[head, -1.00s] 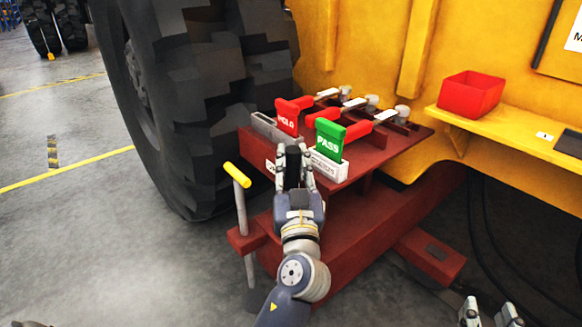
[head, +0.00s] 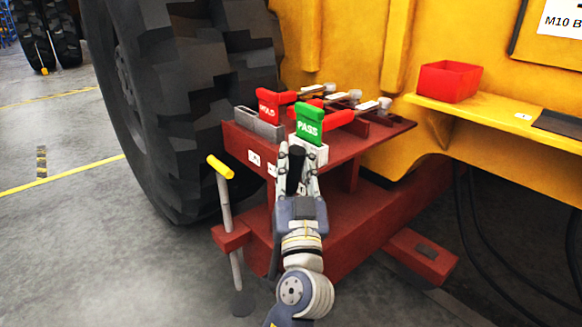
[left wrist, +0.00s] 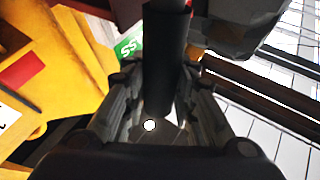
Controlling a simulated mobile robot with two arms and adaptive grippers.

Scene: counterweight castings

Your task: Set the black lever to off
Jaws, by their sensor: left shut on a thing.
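The black lever (head: 295,172) stands at the front edge of the dark red bench (head: 350,155), in front of the green PASS card. My left gripper (head: 298,160) has its fingers on both sides of the lever and is shut on it. In the left wrist view the lever (left wrist: 167,60) is a dark bar running up between the fingers (left wrist: 158,95). Small white labels (head: 254,157) sit on the bench's front face, left of the lever; their text is too small to read. The lever's base is hidden by the gripper. My right gripper is out of view.
A red HOLD card (head: 269,104) and the green PASS card (head: 309,123) stand in holders on the bench, near red-handled levers. A yellow-topped rod (head: 220,167) stands left of my arm. A large tyre (head: 185,110) is behind. A red bin (head: 449,82) sits on a yellow shelf.

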